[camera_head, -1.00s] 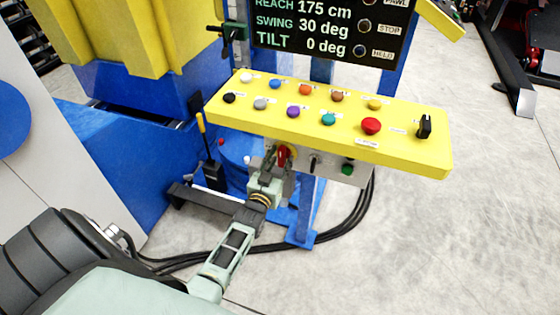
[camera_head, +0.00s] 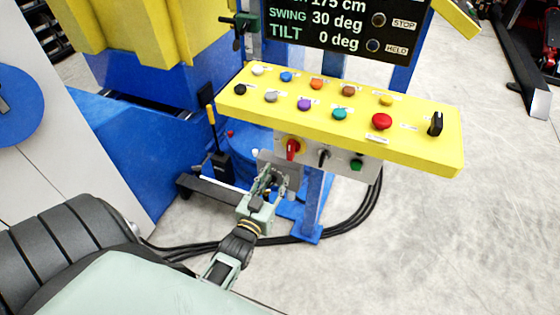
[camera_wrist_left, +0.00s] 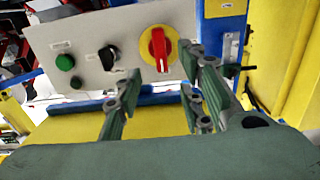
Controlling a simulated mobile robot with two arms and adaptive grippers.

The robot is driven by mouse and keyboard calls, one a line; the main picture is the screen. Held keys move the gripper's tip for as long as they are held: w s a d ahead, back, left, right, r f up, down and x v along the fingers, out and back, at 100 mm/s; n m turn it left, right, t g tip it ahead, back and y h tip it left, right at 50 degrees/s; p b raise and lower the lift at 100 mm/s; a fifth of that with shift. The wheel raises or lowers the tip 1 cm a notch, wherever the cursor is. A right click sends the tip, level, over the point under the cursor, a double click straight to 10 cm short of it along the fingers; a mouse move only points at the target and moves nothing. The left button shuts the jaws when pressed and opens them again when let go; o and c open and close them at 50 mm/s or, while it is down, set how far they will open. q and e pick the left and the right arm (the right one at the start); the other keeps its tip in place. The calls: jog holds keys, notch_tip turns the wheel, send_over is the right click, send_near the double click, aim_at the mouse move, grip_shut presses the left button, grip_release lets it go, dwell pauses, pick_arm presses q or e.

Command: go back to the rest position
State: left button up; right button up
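My left gripper (camera_head: 272,183) is open and empty, just below and in front of the grey plate under the yellow control panel. In the left wrist view its fingers (camera_wrist_left: 163,100) stand apart with nothing between them. The red rotary switch (camera_head: 291,149) on a yellow disc is uncovered and clear of the fingers. It also shows in the left wrist view (camera_wrist_left: 157,50), beyond the fingers. My right gripper is in neither view.
The yellow panel (camera_head: 330,120) with several coloured buttons overhangs the grey plate. A black knob (camera_head: 323,157) and a green button (camera_head: 356,165) sit beside the switch. Black cables (camera_head: 370,205) lie on the floor; open floor (camera_head: 440,240) is at right.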

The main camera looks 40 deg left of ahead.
pick_arm(q)
jog(key=shift+s, duration=0.25)
dwell(0.3)
jog(key=s+d+f+m+g+h, duration=0.1)
jog(key=s+d+f+g, duration=0.2)
jog(key=f, duration=0.6)
jog(key=s+d+f+m+g+h, duration=0.1)
jog(key=s+d+f+g+h, duration=0.15)
jog(key=s+f, duration=0.45)
jog(key=s+d+f+g, duration=0.2)
jog(key=d+f, duration=0.2)
jog(key=f, duration=0.7)
jog(key=s+d+f+m+g, duration=0.1)
jog(key=s+f+g, duration=0.3)
jog(key=s, duration=1)
jog(key=s+d+f+m+g, duration=0.1)
jog(key=s+f+g, duration=0.4)
jog(key=s+f, duration=0.6)
jog(key=s+m+h, duration=0.1)
jog(key=s, duration=0.3)
jog(key=shift+s+f, duration=0.15)
